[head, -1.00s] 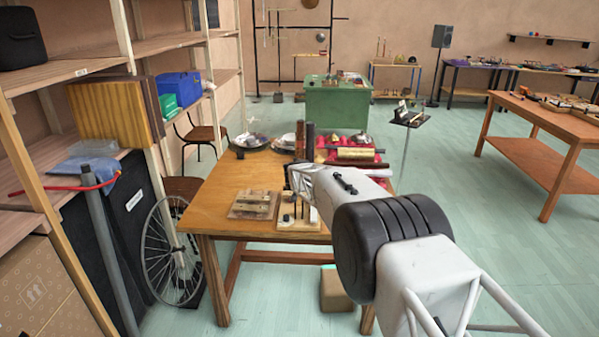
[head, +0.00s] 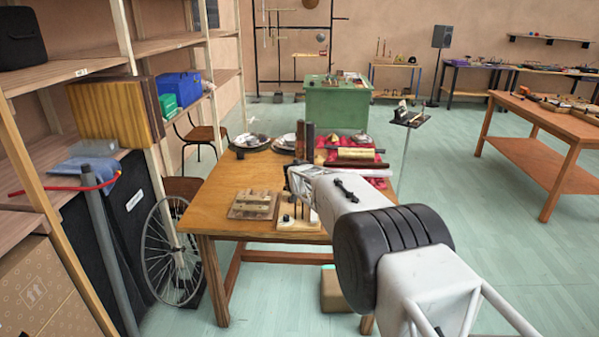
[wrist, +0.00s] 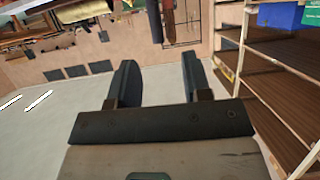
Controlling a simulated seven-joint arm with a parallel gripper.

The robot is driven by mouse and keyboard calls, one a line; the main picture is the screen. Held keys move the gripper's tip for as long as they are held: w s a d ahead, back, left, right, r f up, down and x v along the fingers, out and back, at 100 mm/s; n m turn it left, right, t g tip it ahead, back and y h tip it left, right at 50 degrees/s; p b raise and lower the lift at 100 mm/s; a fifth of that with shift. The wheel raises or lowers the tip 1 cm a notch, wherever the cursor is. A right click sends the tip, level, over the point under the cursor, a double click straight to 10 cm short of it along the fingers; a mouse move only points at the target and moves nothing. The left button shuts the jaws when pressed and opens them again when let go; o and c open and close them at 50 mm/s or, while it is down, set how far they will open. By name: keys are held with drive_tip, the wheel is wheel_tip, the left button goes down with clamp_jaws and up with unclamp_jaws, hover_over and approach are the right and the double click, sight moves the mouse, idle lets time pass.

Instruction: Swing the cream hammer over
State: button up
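A small cream board (head: 297,224) with dark upright parts lies near the front edge of the wooden table (head: 222,208). It is partly behind the end of my arm. I cannot make out a cream hammer clearly; it may be among the parts on this board, too small or hidden to tell. My arm reaches in from the lower right, and its far end is above the board. In the wrist view my gripper (wrist: 157,72) has its two dark fingers apart, with nothing visible between them.
A pale wooden block with bars (head: 252,205) lies left of the board. Dark upright pieces (head: 305,140), pans (head: 250,142) and a brass cylinder on red cloth (head: 355,154) fill the table's back. A shelf (head: 80,70) and spoked wheel (head: 172,252) stand left.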

drive_tip(key=shift+s+r, duration=0.1)
drive_tip(key=shift+s, duration=0.05)
drive_tip(key=v, duration=0.7)
drive_tip(key=shift+s, duration=0.15)
idle(0.8)
drive_tip(key=shift+r, duration=0.1)
